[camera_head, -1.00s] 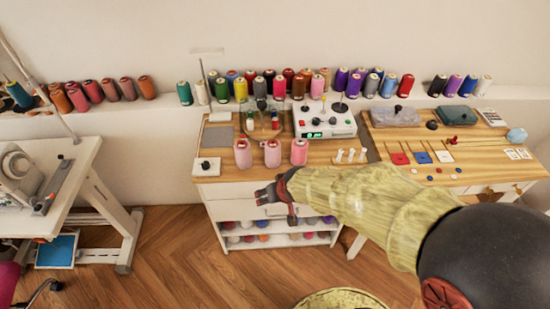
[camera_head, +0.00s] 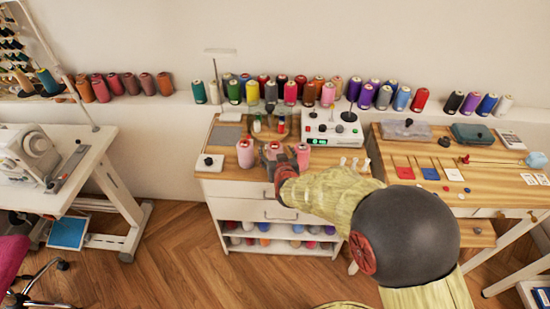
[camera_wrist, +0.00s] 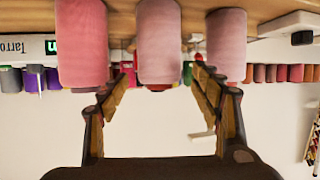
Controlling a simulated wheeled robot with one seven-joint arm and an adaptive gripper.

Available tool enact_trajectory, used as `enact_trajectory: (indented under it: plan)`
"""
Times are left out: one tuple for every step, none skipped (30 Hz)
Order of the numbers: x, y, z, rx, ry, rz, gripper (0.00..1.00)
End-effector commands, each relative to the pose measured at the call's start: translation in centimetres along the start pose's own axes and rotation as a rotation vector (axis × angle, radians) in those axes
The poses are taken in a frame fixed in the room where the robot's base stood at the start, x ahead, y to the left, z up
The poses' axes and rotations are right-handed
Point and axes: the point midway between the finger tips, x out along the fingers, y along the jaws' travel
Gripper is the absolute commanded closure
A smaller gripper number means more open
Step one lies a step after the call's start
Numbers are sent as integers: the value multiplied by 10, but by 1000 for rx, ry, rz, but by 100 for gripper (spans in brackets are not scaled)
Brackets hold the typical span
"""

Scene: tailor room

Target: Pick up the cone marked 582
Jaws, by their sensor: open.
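Three pink cones stand in a row at the front of the wooden table: a left one (camera_head: 245,153), a middle one (camera_head: 273,149) partly hidden by my gripper, and a right one (camera_head: 302,155). No number can be read on any of them. My gripper (camera_head: 274,163) is in front of the middle cone. The wrist view is upside down. There my open gripper (camera_wrist: 162,82) has its fingers spread either side of the middle cone (camera_wrist: 158,40), with nothing held. The right cone (camera_wrist: 82,42) and left cone (camera_wrist: 227,42) show at either side, close to the fingers.
A white control box (camera_head: 331,129) stands behind the right cone. Small bottles (camera_head: 268,125) stand behind the middle cone. Small white pegs (camera_head: 354,163) are to the right. A row of thread spools lines the ledge behind.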

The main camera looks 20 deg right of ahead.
Motion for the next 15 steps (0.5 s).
enact_trajectory:
  plan:
    - [10,1,5,0,0,1,36]
    - [15,1,6,0,-1,1,36]
    - [20,1,6,0,-1,0,36]
    - [24,1,5,0,-1,0,36]
    - [27,1,4,1,-1,0,36]
    - [31,1,5,1,-2,0,36]
    - [33,1,4,1,-2,0,36]
    - [34,1,4,1,-2,0,36]
    - [35,1,3,1,-2,-1,36]
    - [36,1,3,1,-2,-1,36]
    - [36,1,3,1,-2,-1,36]
    - [36,1,2,1,-2,-1,36]
    - [36,1,2,1,-2,-1,36]
    - [35,1,2,1,-2,-1,36]
    - [35,1,2,1,-2,-1,36]
